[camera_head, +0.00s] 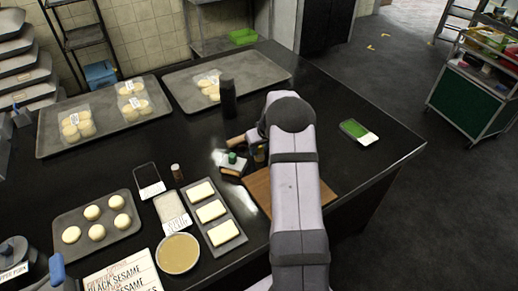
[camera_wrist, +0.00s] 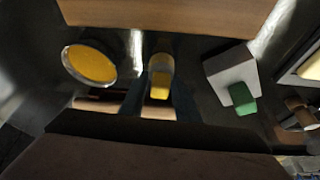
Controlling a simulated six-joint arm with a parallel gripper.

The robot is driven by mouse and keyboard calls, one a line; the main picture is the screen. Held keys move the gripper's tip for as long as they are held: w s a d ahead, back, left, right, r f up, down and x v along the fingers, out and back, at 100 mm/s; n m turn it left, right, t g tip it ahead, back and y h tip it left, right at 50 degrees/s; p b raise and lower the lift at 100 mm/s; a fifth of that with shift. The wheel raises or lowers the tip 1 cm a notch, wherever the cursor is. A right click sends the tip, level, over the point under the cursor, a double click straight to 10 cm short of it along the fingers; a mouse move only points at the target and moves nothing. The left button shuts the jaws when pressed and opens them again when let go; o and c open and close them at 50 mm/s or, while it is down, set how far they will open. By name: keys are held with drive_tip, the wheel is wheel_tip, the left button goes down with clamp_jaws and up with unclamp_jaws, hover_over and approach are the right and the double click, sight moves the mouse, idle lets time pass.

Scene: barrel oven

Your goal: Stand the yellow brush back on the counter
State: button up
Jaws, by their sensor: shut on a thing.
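The yellow brush (camera_wrist: 160,77) shows in the wrist view as a pale block with a yellow end, between the two dark fingers of my gripper (camera_wrist: 158,97). My gripper is shut on it. In the head view my arm hides most of the gripper and the brush, so I cannot tell whether the brush touches the counter (camera_head: 350,160). A white block with a green top (camera_head: 232,158) stands just left of the gripper. It also shows in the wrist view (camera_wrist: 236,75), to the right of the brush.
A wooden board (camera_head: 258,187) lies close by, partly under my arm in the head view. A tall black bottle (camera_head: 228,98) stands behind. A round yellow dish (camera_wrist: 91,63) is left of the brush in the wrist view. A green-and-white item (camera_head: 358,132) lies right of my arm.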

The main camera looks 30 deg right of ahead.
drive_tip(key=o, duration=1)
drive_tip(key=shift+o, duration=0.2)
drive_tip(key=shift+r, duration=0.15)
drive_tip(key=shift+b+v, duration=1.2)
drive_tip(key=shift+v, duration=2.35)
drive_tip(key=s+a+r+g, duration=0.2)
drive_tip(key=s+a+g, duration=0.1)
drive_tip(key=s+a, duration=1.7)
drive_tip(key=s+a+f+n+g, duration=0.1)
drive_tip(key=s+a, duration=0.4)
drive_tip(key=s, duration=0.3)
drive_tip(key=shift+s+a+f+g, duration=0.2)
drive_tip(key=shift+s+f+g, duration=0.1)
drive_tip(key=shift+f, duration=0.1)
